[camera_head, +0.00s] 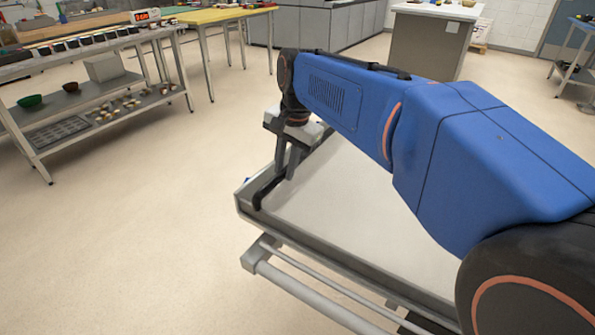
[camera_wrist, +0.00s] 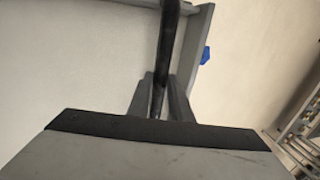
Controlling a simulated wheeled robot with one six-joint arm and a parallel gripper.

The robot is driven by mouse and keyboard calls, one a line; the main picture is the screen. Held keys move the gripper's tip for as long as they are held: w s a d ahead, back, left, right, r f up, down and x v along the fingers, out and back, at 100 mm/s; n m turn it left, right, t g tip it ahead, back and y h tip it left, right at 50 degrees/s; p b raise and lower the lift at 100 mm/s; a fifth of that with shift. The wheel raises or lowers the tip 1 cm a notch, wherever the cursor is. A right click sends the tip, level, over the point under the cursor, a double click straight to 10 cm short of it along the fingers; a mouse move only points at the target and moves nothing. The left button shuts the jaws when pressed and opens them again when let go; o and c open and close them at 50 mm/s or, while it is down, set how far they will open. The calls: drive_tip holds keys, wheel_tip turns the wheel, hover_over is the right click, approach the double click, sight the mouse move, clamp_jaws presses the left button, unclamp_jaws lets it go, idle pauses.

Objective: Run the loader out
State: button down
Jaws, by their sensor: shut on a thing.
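The loader (camera_head: 355,205) fills the middle of the head view, a long grey frame with a flat pale top. Its front bar (camera_head: 257,262) runs below the near side. A dark handle (camera_head: 262,190) stands at its left end. My gripper (camera_head: 283,168) reaches down over that end and is shut on the dark handle. In the wrist view the handle (camera_wrist: 170,40) runs between the fingers of my gripper (camera_wrist: 160,100), beside the loader's grey frame rail (camera_wrist: 196,40). A small blue piece (camera_wrist: 206,55) sits on that rail. My arm hides part of the loader's top.
A steel table with a lower shelf (camera_head: 100,105) stands at the left, with bowls and trays. A yellow-topped table (camera_head: 225,14) and grey cabinets (camera_head: 325,25) stand at the back. A grey counter (camera_head: 430,45) is behind my arm. The floor left of the loader is clear.

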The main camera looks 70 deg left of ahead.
drive_tip(key=shift+s+a+r, duration=0.2)
drive_tip(key=shift+a, duration=0.2)
drive_tip(key=c, duration=1.6)
unclamp_jaws()
drive_tip(key=shift+s+a, duration=0.1)
drive_tip(key=shift+a, duration=0.05)
drive_tip(key=shift+f, duration=0.1)
drive_tip(key=shift+d+r, duration=0.2)
drive_tip(key=shift+r, duration=0.3)
drive_tip(key=d+r, duration=0.1)
drive_tip(key=r, duration=0.4)
drive_tip(key=w+r, duration=0.1)
drive_tip(key=r, duration=0.4)
drive_tip(key=w+d+r, duration=0.1)
drive_tip(key=r, duration=0.5)
drive_tip(key=shift+d, duration=0.3)
